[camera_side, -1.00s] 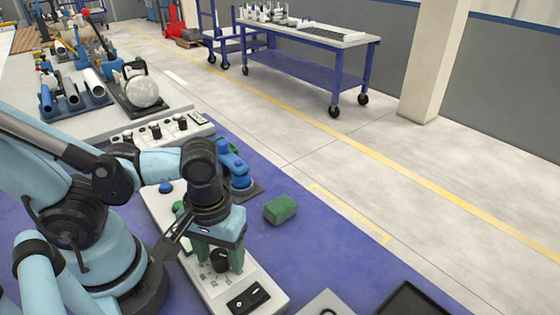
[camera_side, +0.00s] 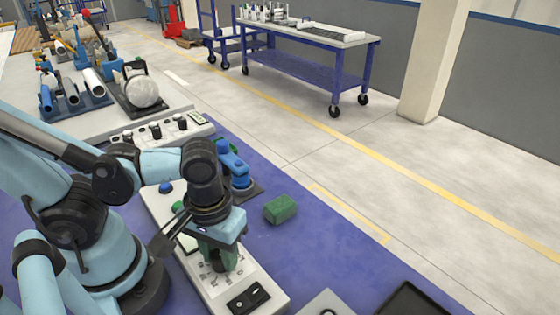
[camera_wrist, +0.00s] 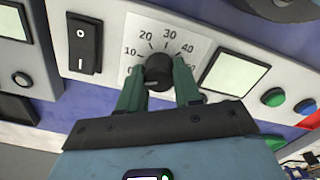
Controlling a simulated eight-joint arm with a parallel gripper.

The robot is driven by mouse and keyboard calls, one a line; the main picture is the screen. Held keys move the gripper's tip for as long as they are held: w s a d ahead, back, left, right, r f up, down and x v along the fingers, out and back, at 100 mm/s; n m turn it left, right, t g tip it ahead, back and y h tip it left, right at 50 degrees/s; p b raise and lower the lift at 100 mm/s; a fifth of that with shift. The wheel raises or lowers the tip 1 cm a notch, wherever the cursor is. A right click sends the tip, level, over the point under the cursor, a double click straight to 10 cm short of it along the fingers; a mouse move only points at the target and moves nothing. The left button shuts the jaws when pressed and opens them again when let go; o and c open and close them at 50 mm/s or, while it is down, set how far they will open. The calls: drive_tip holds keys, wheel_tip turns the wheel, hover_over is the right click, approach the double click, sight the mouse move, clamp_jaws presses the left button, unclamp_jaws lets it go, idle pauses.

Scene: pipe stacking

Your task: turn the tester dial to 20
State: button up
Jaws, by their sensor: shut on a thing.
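The tester dial (camera_wrist: 158,72) is a round black knob on a white scale plate (camera_wrist: 197,35) in the wrist view. The scale reads 10, 20, 30 and 40, with further marks partly hidden by the fingers. A pale mark on the knob seems to face lower left, away from the 20; its exact reading is unclear. My gripper (camera_wrist: 158,68) has green fingers on either side of the knob, shut on it. In the side view my gripper (camera_side: 220,257) reaches down onto the tester (camera_side: 213,288), and its fingers largely hide the dial.
A black rocker switch (camera_wrist: 86,44) sits beside the scale; it also shows in the side view (camera_side: 249,298). Green (camera_wrist: 273,97) and blue (camera_wrist: 305,107) buttons lie on the panel's other side. A green block (camera_side: 280,208) lies on the blue mat to the right. A blue fixture (camera_side: 236,168) stands behind.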

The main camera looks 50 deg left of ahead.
drive_tip(key=m, duration=1)
drive_tip(key=shift+d+m, duration=0.1)
drive_tip(key=shift+m, duration=2.1)
drive_tip(key=o, duration=1)
drive_tip(key=shift+o, duration=0.2)
drive_tip(key=shift+r, duration=0.15)
wheel_tip(320, 180, up, 12)
